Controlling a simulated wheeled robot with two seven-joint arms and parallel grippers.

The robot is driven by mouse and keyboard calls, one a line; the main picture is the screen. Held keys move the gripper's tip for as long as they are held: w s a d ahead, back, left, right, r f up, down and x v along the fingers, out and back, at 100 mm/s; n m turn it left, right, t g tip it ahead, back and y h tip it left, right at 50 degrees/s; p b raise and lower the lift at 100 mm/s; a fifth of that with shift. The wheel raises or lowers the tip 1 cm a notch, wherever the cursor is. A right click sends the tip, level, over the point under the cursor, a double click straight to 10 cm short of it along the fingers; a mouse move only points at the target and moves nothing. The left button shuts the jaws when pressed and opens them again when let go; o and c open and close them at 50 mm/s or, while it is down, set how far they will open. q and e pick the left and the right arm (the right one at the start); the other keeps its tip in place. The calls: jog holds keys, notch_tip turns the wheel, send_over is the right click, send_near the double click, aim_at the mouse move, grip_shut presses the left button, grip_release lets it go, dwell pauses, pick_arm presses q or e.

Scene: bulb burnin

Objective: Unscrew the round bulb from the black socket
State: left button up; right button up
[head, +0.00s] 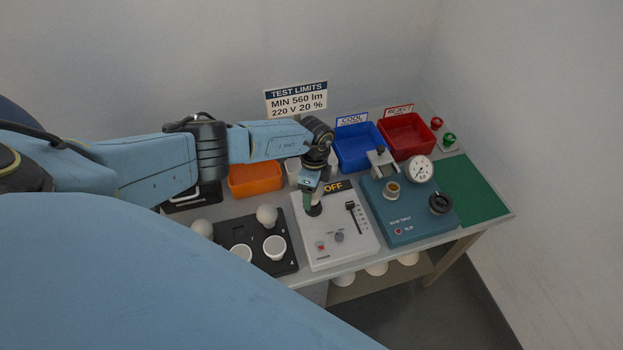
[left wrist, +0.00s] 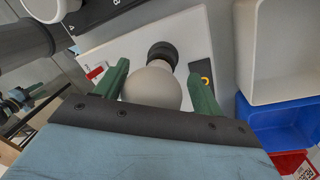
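The round bulb (left wrist: 152,88) is pale and matte, with its neck at the black socket (left wrist: 162,52) in the left wrist view. In the head view the socket (head: 314,210) stands on the white test panel (head: 335,255), and the gripper mostly hides the bulb. My left gripper (head: 312,198) points down over the socket. Its green fingers (left wrist: 158,84) stand on both sides of the bulb. A narrow gap shows at the right finger; contact at the left finger cannot be told. My right gripper is not in view.
A black tray (head: 285,262) with round and flat-topped bulbs lies left of the panel. A teal device (head: 410,232) with a gauge stands to the right. Orange (head: 256,180), blue (head: 357,152) and red (head: 407,137) bins stand behind. A green mat (head: 472,192) is clear.

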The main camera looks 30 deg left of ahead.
pick_arm(q)
jog(key=shift+s, duration=0.1)
jog(key=shift+d+m, duration=0.1)
jog(key=shift+m, duration=0.9)
jog(key=m+y+b, duration=0.1)
jog(key=m, duration=0.4)
jog(key=shift+d, duration=0.15)
jog(key=m, duration=0.3)
jog(key=m+b, duration=0.1)
jog(key=m, duration=0.2)
jog(key=shift+d+m+y, duration=0.2)
jog(key=shift+m+y, duration=0.1)
jog(key=m+t, duration=0.1)
jog(key=m, duration=0.3)
jog(key=shift+d+m+b, duration=0.1)
jog(key=shift+m+b, duration=0.2)
jog(key=shift+m, duration=0.1)
jog(key=m, duration=0.4)
jog(key=shift+d+m+t+b, duration=0.15)
jog(key=shift+m+t+b, duration=0.15)
